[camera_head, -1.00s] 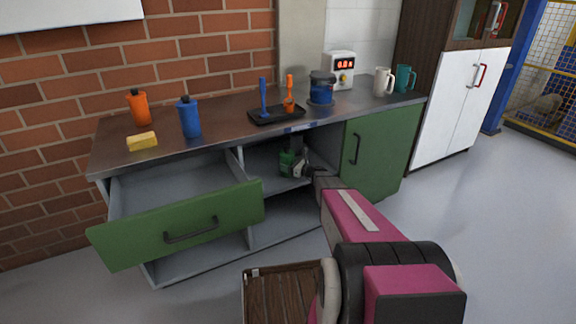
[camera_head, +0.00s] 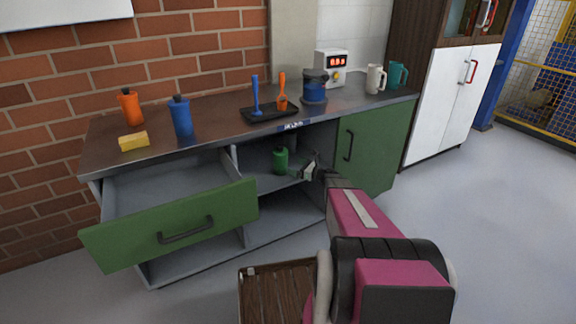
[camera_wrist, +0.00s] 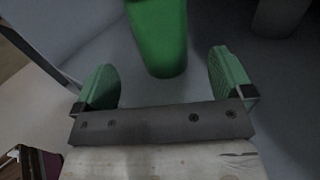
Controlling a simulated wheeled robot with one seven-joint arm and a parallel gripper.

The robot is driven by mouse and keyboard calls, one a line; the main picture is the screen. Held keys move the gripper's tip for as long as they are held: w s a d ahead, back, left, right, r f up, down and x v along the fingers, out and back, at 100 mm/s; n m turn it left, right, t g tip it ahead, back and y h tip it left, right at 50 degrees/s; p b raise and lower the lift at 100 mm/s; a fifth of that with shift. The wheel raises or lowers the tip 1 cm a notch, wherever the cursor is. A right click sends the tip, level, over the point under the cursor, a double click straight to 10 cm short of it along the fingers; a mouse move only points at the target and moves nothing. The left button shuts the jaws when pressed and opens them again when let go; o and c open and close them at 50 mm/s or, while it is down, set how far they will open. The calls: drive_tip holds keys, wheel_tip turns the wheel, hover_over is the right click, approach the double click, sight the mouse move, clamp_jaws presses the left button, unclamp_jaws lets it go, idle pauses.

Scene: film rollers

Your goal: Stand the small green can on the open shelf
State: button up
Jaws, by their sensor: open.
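The small green can (camera_head: 281,161) stands upright on the open shelf (camera_head: 262,176) inside the counter, between the pulled-out drawer and the green door. My gripper (camera_head: 303,172) is at the shelf's front, just right of the can and apart from it in the head view. In the wrist view the can (camera_wrist: 159,40) is beyond the fingertips, its top cut off by the frame edge. My gripper's two green-padded fingers (camera_wrist: 163,78) are spread wide with nothing between them.
The green drawer (camera_head: 170,228) is pulled out at the left, and the green door (camera_head: 372,150) is closed at the right. A dark cylindrical thing (camera_wrist: 281,15) stands behind the can on the right. Bottles, a sponge and a black tray (camera_head: 268,115) sit on the countertop.

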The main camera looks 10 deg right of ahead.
drive_tip(key=s+a+n+g+h, duration=0.2)
drive_tip(key=s+a+n+g, duration=0.3)
drive_tip(key=s+n, duration=0.3)
drive_tip(key=s+a+n+g+h, duration=0.2)
drive_tip(key=s+a+n+g, duration=0.3)
drive_tip(key=s, duration=0.5)
drive_tip(key=s+d+r+n+g+h, duration=0.1)
drive_tip(key=s+r+n+h, duration=0.1)
drive_tip(key=s+n+h, duration=0.2)
drive_tip(key=s+d+r+n+h, duration=0.2)
drive_tip(key=s+n+h, duration=0.3)
drive_tip(key=s+n, duration=0.4)
drive_tip(key=shift+s+r+g+h, duration=0.25)
drive_tip(key=shift+s+g+h, duration=0.05)
drive_tip(key=shift+s+g, duration=0.1)
